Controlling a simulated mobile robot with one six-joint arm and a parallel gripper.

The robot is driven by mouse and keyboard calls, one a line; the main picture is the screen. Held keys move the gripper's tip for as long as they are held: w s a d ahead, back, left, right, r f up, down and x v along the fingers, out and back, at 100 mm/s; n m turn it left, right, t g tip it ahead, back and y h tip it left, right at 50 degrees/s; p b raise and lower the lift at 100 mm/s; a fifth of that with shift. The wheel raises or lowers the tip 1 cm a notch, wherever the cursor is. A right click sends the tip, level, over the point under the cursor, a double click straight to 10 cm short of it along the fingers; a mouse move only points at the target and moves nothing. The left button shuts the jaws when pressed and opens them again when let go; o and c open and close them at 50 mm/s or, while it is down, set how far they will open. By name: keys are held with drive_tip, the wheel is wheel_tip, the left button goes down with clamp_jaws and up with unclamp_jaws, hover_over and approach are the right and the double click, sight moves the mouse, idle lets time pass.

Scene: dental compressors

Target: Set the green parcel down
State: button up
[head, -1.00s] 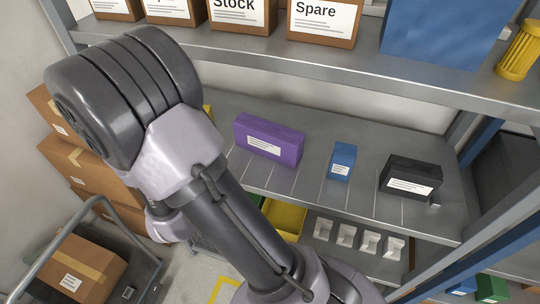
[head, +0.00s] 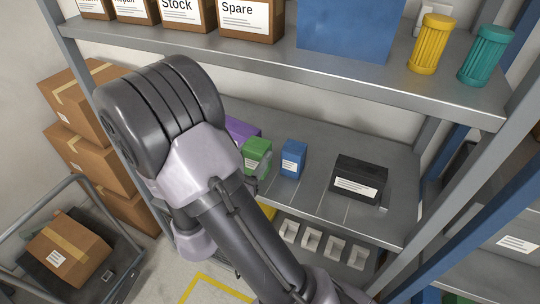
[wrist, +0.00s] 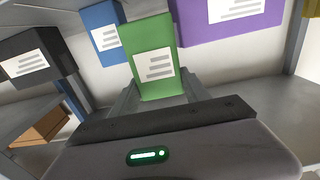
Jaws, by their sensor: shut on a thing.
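The green parcel (head: 257,153), with a white label, is upright at the middle shelf, between the purple box (head: 243,128) and the blue box (head: 293,158). My gripper (wrist: 160,96) is shut on the green parcel (wrist: 147,38) in the wrist view, with a finger on each side of its lower part. In the head view my arm hides most of the gripper and part of the purple box. I cannot tell whether the parcel's base touches the shelf. In the wrist view the blue box (wrist: 103,31) is left of the parcel and the purple box (wrist: 226,24) right.
A black box (head: 360,178) stands farther right on the middle shelf (head: 315,200), with bare shelf between it and the blue box. The upper shelf (head: 400,80) holds cartons, a large blue box (head: 345,28) and yellow and teal ribbed cylinders. Brown cartons (head: 85,150) are stacked left.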

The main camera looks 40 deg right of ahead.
sight(266, 140)
drive_tip(key=x, duration=0.7)
drive_tip(key=shift+w+d+f, duration=0.1)
drive_tip(key=shift+d+f, duration=0.25)
drive_tip(key=shift+f, duration=0.05)
drive_tip(key=shift+f+b, duration=1)
drive_tip(key=shift+f, duration=0.8)
drive_tip(key=shift+f, duration=0.1)
drive_tip(key=o, duration=1.2)
drive_tip(key=shift+r, duration=0.2)
